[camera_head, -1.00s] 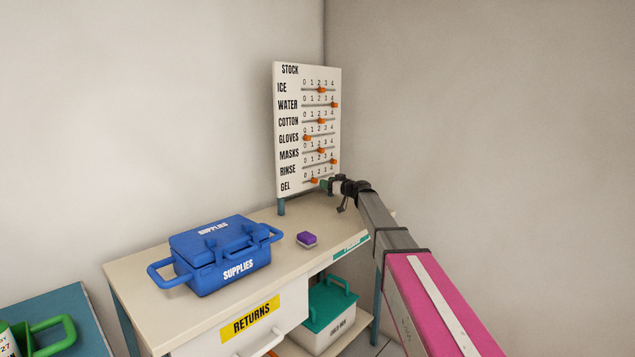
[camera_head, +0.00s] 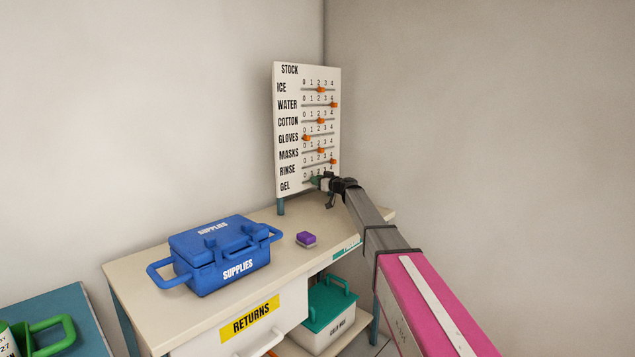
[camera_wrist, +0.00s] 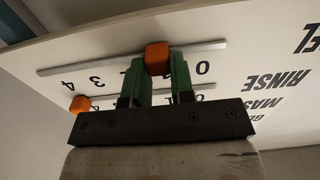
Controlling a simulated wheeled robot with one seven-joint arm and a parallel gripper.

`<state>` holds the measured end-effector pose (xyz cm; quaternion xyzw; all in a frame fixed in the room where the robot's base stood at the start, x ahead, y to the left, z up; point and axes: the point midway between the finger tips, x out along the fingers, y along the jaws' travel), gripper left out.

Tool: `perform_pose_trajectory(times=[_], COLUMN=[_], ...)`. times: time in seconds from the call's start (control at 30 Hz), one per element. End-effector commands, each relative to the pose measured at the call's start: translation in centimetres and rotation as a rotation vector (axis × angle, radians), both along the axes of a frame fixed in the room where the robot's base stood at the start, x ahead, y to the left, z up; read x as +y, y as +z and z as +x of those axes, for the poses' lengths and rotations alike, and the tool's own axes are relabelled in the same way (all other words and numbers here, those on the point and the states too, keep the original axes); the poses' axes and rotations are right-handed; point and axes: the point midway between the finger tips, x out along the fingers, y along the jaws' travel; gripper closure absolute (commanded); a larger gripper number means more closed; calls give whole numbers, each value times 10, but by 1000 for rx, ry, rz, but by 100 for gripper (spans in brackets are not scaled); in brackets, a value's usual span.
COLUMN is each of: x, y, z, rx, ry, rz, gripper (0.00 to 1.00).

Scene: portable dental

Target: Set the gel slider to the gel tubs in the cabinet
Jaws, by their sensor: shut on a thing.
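The white stock board (camera_head: 290,130) stands upright at the back of the table, with labelled rows from ice down to gel, each with an orange slider on a 0 to 4 scale. My gripper (camera_head: 318,182) is at the lowest row, gel. In the wrist view, which is upside down, its green fingers (camera_wrist: 160,80) are shut on the orange gel slider (camera_wrist: 157,57) on its rail. The slider sits between 0 and 3; the fingers hide the 1 and 2. The head view hides this slider. No gel tubs or identifiable cabinet are in view.
The rinse slider (camera_wrist: 80,103) sits near 4, close to my fingers. On the table are a blue supplies box (camera_head: 222,258) and a purple-topped block (camera_head: 306,239). Below are a returns drawer (camera_head: 285,315) and a teal-lidded box (camera_head: 330,315). The right tabletop is mostly clear.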

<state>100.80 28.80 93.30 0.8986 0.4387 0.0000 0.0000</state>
Motion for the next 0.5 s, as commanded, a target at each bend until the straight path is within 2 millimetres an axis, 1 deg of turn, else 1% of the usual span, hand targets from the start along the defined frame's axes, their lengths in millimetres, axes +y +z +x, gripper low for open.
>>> perform_pose_trajectory(times=[0.07, 0.17, 0.4, 0.5], x=[-3, -11, -44, -54], y=[0, 0, 0, 0], z=[4, 16, 61, 71], rx=[0, 0, 0, 0], ry=[0, -1, -2, -1], rz=[0, 0, 0, 0], gripper=[100, 100, 100, 100])
